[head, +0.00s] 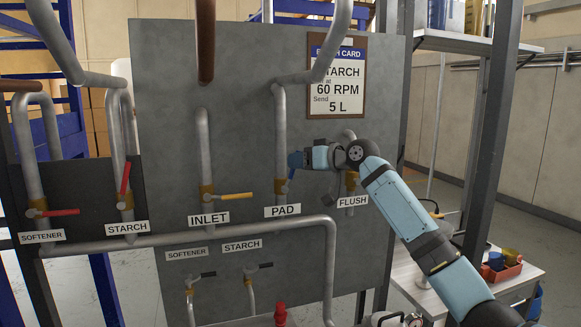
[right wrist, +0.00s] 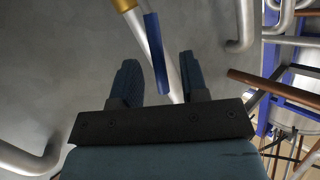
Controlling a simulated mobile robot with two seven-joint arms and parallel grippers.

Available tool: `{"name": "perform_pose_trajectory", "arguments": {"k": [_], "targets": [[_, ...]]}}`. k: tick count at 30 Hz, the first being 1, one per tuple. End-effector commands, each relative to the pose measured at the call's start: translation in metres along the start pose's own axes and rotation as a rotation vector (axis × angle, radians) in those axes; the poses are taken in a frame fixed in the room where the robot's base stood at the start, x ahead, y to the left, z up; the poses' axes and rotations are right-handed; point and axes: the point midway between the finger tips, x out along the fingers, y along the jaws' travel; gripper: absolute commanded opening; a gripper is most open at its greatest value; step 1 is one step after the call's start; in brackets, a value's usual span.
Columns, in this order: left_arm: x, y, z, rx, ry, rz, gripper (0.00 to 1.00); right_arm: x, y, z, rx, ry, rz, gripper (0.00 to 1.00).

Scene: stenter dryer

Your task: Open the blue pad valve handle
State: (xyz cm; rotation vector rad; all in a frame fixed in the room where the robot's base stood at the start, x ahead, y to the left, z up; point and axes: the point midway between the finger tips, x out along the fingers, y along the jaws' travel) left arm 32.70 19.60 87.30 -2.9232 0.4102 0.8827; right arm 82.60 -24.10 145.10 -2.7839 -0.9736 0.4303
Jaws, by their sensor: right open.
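The blue pad valve handle (head: 289,180) sits on the brass valve body above the PAD label (head: 283,211) and slants up and to the right, mostly hidden near my gripper. My right gripper (head: 296,160) is at the upper end of this handle, reaching in from the right. In the right wrist view the blue handle (right wrist: 156,52) runs down from the brass valve (right wrist: 125,4), its free end between the two open fingers (right wrist: 160,82). Gaps show on both sides, and I cannot tell whether either finger touches it. My left gripper is not in view.
Beside it are the yellow inlet handle (head: 236,196), red handles for starch (head: 125,178) and softener (head: 60,212), and the FLUSH label (head: 352,201). Grey pipes (head: 281,130) stand out from the panel (head: 165,70). A card (head: 337,85) hangs above. A table stands at lower right.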

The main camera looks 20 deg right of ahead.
Motion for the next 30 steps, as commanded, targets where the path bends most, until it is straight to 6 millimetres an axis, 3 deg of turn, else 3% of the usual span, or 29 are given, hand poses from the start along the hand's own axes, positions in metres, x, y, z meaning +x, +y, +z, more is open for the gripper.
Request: {"name": "perform_pose_trajectory", "arguments": {"k": [6, 12, 18, 30], "targets": [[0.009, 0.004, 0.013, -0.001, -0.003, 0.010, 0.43, -0.052, 0.002, 0.004, -0.003, 0.001, 0.004, 0.41], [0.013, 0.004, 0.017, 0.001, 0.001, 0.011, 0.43, -0.086, 0.001, 0.002, -0.001, 0.001, 0.003, 0.41], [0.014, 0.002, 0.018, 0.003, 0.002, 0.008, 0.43, -0.099, 0.000, 0.001, 0.000, -0.001, 0.001, 0.41], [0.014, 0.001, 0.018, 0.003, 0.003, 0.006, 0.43, -0.099, 0.000, 0.001, 0.000, -0.001, 0.001, 0.41]]}}
